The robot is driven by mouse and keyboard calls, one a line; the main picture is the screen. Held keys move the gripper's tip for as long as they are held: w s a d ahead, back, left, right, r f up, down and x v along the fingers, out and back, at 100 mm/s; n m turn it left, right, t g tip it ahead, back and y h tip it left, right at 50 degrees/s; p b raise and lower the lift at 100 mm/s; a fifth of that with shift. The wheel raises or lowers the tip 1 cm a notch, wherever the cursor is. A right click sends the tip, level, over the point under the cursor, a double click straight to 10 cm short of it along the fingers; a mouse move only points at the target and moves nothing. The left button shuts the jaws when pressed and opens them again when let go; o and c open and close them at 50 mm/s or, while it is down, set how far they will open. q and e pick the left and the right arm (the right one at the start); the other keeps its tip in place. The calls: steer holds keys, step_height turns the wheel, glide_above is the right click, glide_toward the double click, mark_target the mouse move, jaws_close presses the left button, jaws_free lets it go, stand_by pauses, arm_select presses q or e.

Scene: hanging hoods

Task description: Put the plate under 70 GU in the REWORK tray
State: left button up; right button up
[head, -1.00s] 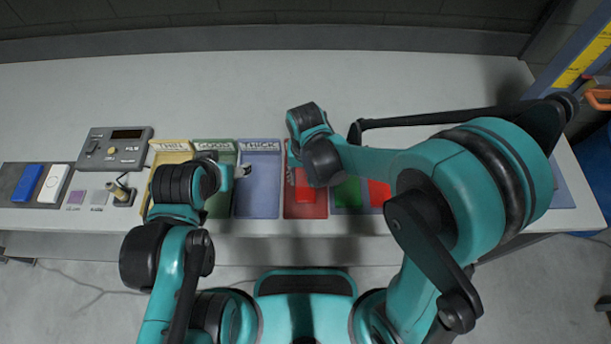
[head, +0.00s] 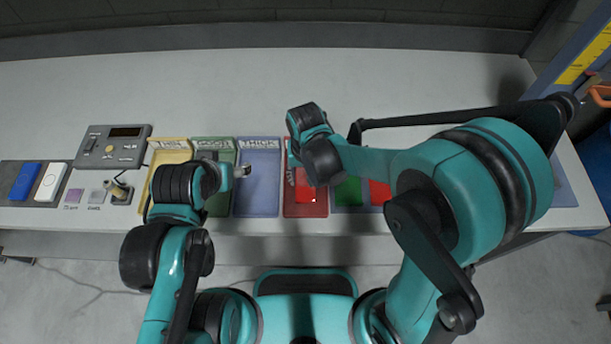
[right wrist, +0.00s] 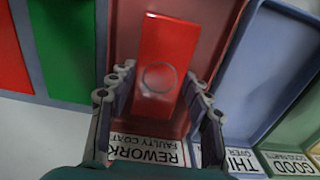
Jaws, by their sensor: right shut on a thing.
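The red plate (head: 306,186) is over the red REWORK tray (head: 291,207) in the head view. In the right wrist view the red plate (right wrist: 168,45) lies between the fingers of my right gripper (right wrist: 160,78), which is shut on it. A round mark shows on its face. The REWORK label (right wrist: 148,150) is readable below. Whether the plate touches the tray floor is not clear. My right fingers are mostly hidden behind my wrist in the head view. My left gripper (head: 242,171) hovers by the green and blue trays; its finger gap is too small to tell.
Left of REWORK are the blue THICK tray (head: 258,205), the green GOOD tray (head: 217,206) and the yellow THIN tray (head: 170,156). A green plate (head: 347,192) and another red plate (head: 379,192) lie to its right. A grey meter (head: 113,148) stands left. The back of the table is clear.

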steer(key=o, duration=1.4)
steer(key=shift+c, duration=0.2)
steer(key=shift+r, duration=0.1)
step_height(320, 180, up, 12)
